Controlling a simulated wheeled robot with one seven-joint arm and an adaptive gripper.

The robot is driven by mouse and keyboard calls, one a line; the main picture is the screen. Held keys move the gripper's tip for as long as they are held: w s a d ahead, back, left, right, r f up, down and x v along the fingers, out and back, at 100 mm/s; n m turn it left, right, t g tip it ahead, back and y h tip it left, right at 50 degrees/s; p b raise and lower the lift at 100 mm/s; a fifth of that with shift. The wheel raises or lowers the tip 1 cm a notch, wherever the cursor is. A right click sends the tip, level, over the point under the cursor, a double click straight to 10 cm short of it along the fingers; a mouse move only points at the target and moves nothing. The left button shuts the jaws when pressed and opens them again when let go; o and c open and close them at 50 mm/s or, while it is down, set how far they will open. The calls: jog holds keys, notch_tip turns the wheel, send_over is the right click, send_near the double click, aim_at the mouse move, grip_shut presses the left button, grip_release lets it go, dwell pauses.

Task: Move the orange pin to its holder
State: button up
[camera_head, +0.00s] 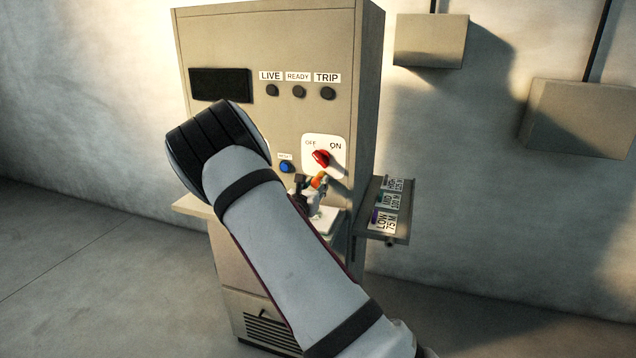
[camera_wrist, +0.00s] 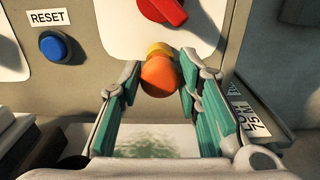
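The orange pin (camera_wrist: 160,77) shows its round orange end in the wrist view, with a yellow part (camera_wrist: 158,50) behind it, just below the red switch. In the head view the orange pin (camera_head: 319,179) is a small patch under that switch. My gripper (camera_wrist: 160,82) has its teal-padded fingers on either side of the orange end, apart, with a narrow gap showing at the left. In the head view my gripper (camera_head: 309,187) is partly hidden by my arm. I cannot tell which place is the orange pin's holder.
The cabinet (camera_head: 220,45) carries a red OFF/ON switch (camera_head: 321,158) and a blue RESET button (camera_head: 285,166). A side shelf (camera_head: 400,235) at right bears labels, including LOW and MID, with small coloured pieces. A pale tray (camera_wrist: 145,140) lies below my fingers. Wall boxes (camera_head: 430,40) hang at right.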

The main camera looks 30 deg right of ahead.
aim_at(315, 184)
grip_shut()
jog(key=shift+p+v, duration=0.6)
jog(key=shift+v, duration=0.2)
jog(key=shift+p+v, duration=1.05)
jog(key=shift+v, duration=0.8)
jog(key=shift+p+v, duration=0.75)
jog(key=shift+v, duration=0.65)
jog(key=shift+s+a, duration=0.4)
jog(key=shift+a, duration=0.05)
